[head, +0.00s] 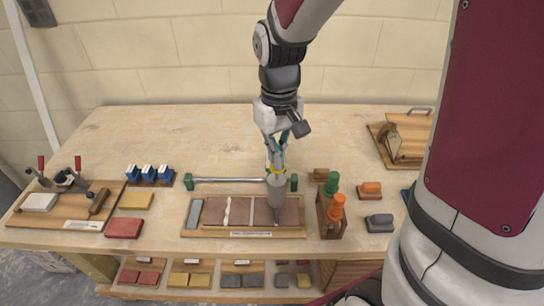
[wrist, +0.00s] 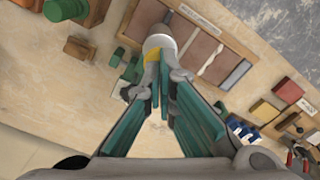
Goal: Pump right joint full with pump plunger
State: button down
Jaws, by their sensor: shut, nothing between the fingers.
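A pump stands upright over the right part of the tile board (head: 215,234), with a grey barrel (head: 277,190) and its nozzle low over the brown tiles. The barrel's round top also shows in the wrist view (wrist: 160,42). A yellow plunger part (wrist: 152,57) shows at the fingertips. My gripper (head: 276,148) is shut, with its fingertips at the plunger's top; I cannot tell whether they touch it. The left joint (head: 228,211) holds a lumpy white bead. A pale straight joint (head: 252,213) lies right of it. The right joint is hidden by the pump.
A metal bar with green ends (head: 225,180) lies behind the board. A wooden holder (head: 328,222) with green and orange-topped bottles stands close on the right. Blue clips (head: 148,174) and a clamp board (head: 62,210) are at left.

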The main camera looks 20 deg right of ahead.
dwell(0.6)
notch_tip(320, 180, up, 7)
jog(key=p, duration=0.4)
dwell(0.3)
jog(key=s+r+t, duration=0.2)
jog(key=s+r, duration=0.4)
jog(key=s, duration=0.2)
jog(key=s+r+m+t, duration=0.1)
jog(key=s+r+t, duration=0.2)
jog(key=s+r, duration=0.3)
jog(key=s, duration=0.3)
jog(key=shift+s+r+t, duration=0.3)
